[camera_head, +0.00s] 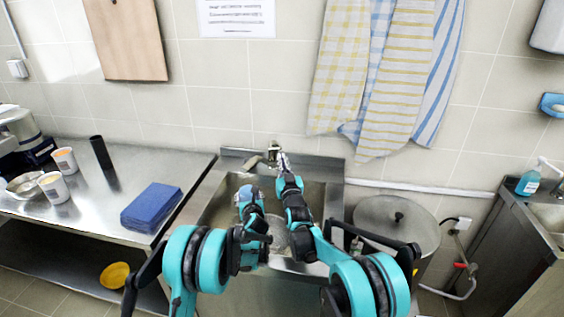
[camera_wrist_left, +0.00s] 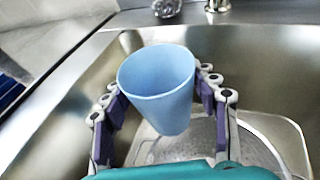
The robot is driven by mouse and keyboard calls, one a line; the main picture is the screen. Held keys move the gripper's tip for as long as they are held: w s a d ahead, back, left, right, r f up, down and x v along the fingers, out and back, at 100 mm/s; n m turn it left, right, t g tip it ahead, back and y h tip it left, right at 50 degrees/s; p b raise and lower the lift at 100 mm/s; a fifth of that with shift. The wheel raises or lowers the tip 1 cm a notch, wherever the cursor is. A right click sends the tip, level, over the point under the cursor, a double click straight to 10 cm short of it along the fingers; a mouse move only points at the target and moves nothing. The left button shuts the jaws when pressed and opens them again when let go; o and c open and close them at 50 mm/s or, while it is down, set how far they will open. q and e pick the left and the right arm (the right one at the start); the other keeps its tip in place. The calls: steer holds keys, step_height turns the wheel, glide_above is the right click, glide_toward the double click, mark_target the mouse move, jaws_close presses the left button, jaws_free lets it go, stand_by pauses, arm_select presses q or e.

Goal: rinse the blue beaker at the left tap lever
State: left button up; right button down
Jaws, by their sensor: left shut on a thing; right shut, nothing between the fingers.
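The blue beaker (camera_wrist_left: 160,95) is held between the fingers of my left gripper (camera_wrist_left: 162,100), over the sink basin (camera_wrist_left: 262,70). Its mouth faces up and its inside looks empty. In the head view my left gripper (camera_head: 248,192) is low over the left part of the sink (camera_head: 215,208), and the beaker is mostly hidden there. The tap (camera_head: 272,152) is at the wall behind the sink; metal tap parts (camera_wrist_left: 216,5) also show at the top of the left wrist view. My right gripper (camera_head: 282,160) is shut and empty, close to the tap; whether it touches a lever is unclear.
A steel counter (camera_head: 150,165) to the left holds folded blue cloths (camera_head: 151,206), a black cylinder (camera_head: 101,152) and white cups (camera_head: 54,187). A lidded pot (camera_head: 395,222) stands right of the sink. Towels (camera_head: 400,80) hang above. A yellow bowl (camera_head: 114,275) sits below the counter.

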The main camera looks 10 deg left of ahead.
arm_select(q)
steer(key=s+d, duration=0.4)
steer(key=shift+b, duration=0.35)
stand_by(1.2)
steer(key=s+d+r+p, duration=0.2)
steer(key=s+d+r, duration=0.1)
steer(key=r, duration=0.1)
steer(key=shift+s, duration=0.4)
steer(key=shift+d, duration=0.1)
stand_by(0.6)
